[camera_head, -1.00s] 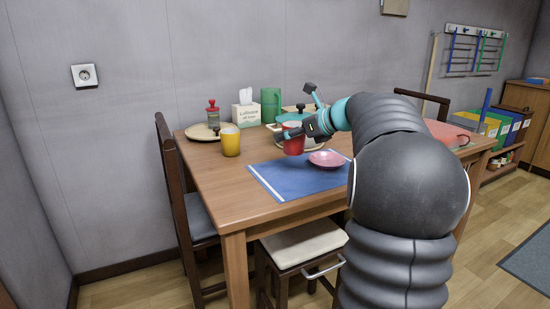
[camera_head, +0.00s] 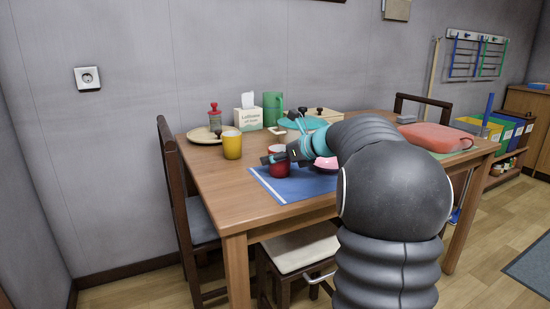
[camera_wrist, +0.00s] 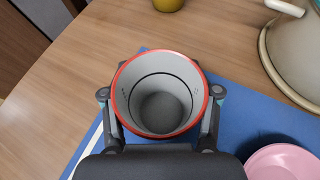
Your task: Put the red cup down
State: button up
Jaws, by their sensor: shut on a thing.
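The red cup (camera_head: 279,165) is upright over the left part of the blue mat (camera_head: 262,180). In the wrist view I look down into the red cup (camera_wrist: 160,95), with its red rim and empty grey inside. My gripper (camera_head: 283,157) is shut on it from the near side, and its two fingers (camera_wrist: 160,112) flank the cup in the wrist view. I cannot tell whether the cup's base touches the mat.
A pink bowl (camera_head: 326,163) is on the mat to the right of the cup, also in the wrist view (camera_wrist: 282,163). A yellow cup (camera_head: 232,145) stands farther left. A teal-lidded pot (camera_head: 303,123) is behind. The wooden table (camera_head: 215,175) is bare at front left.

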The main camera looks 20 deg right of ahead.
jog(key=o, duration=1.2)
jog(key=shift+o, duration=0.2)
jog(key=v, duration=1.2)
jog(key=shift+p, duration=0.45)
